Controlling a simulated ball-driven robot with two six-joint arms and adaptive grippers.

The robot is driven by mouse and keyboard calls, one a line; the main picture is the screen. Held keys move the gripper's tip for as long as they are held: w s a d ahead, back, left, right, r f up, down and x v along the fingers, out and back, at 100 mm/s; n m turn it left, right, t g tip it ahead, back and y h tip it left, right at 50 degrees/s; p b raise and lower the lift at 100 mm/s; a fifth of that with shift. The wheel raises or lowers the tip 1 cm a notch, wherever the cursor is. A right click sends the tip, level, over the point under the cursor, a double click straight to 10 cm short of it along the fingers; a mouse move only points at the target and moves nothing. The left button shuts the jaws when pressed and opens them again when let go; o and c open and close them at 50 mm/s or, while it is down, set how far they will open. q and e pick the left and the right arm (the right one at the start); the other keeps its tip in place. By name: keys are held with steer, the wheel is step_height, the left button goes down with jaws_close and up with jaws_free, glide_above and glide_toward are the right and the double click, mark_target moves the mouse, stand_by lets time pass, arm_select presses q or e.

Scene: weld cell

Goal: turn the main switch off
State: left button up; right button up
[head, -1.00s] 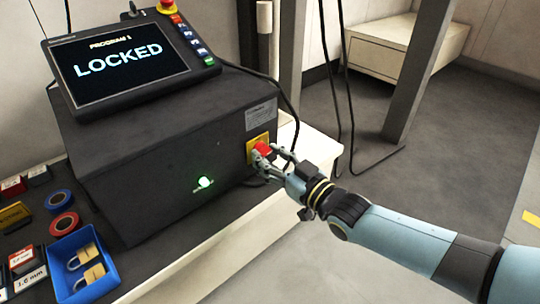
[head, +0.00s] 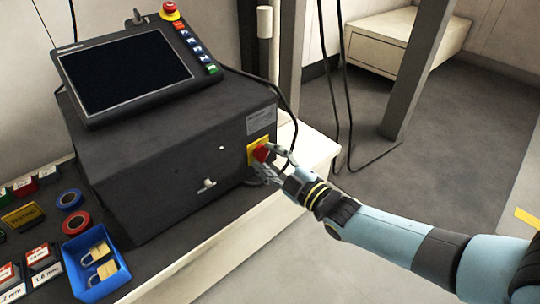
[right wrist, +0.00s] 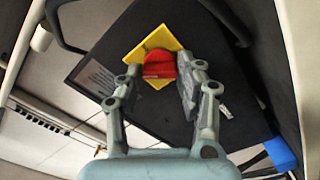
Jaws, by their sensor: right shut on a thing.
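The main switch is a red rotary knob (head: 262,153) on a yellow plate (head: 252,144), on the right part of the dark control box's (head: 160,165) front. It also shows in the right wrist view (right wrist: 158,64), where the yellow plate looks tilted like a diamond. My right gripper (head: 271,162) is at the knob, with a finger on each side of it, shut on it. The pendant screen (head: 125,75) on top of the box is dark. The lamp (head: 207,184) on the box front is unlit. My left gripper is not in view.
A blue tray (head: 68,262) with brass padlocks (head: 100,261) stands left of the box. Tape rolls (head: 76,222) and label blocks lie beside it. A red emergency button (head: 169,10) tops the pendant. Black cables hang at the right of the box.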

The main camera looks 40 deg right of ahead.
steer(key=n, duration=0.2)
steer(key=shift+n, duration=0.4)
steer(key=n+p, duration=0.1)
steer(key=n, duration=0.3)
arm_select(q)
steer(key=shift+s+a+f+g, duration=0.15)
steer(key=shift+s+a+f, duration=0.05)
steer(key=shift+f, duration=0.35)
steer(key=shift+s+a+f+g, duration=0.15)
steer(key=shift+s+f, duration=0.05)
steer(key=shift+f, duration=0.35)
arm_select(e)
steer(key=shift+s+f+n, duration=0.1)
steer(key=shift+n, duration=0.4)
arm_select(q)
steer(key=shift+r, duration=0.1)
arm_select(e)
steer(key=o, duration=1.2)
steer(key=shift+c, duration=0.2)
steer(key=s, duration=1.2)
steer(key=shift+d, duration=0.45)
